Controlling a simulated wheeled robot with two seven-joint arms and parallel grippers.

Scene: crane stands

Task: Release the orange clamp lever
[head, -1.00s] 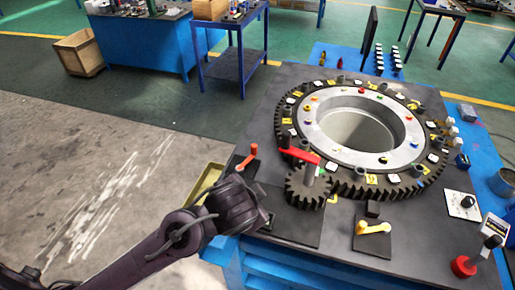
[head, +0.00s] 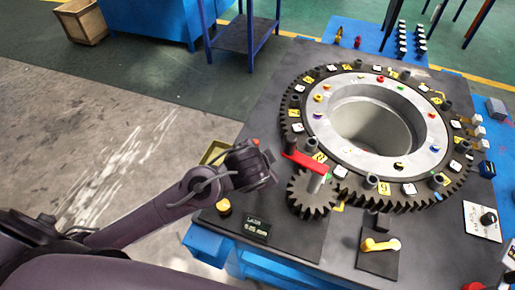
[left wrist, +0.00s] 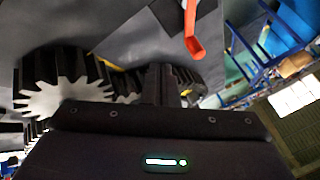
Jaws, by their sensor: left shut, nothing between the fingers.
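The orange clamp lever (left wrist: 193,35) shows in the left wrist view, hanging from a dark base at the top, right of centre. In the head view only a small orange bit of it (head: 257,142) shows; my left gripper and wrist hide the rest. My left gripper (head: 270,168) is over the left side of the table, close to the lever. In the left wrist view its fingers (left wrist: 160,84) are together and empty, below the lever in the picture, with a gap between. I cannot tell their height over the table. My right gripper is not in view.
A small pinion gear (head: 312,198) with a red crank arm (head: 304,160) is right of my left gripper. A large toothed ring (head: 345,178) fills the table's middle. A yellow crank (head: 380,244), a yellow button (head: 223,207) and a label plate (head: 256,227) are near the front.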

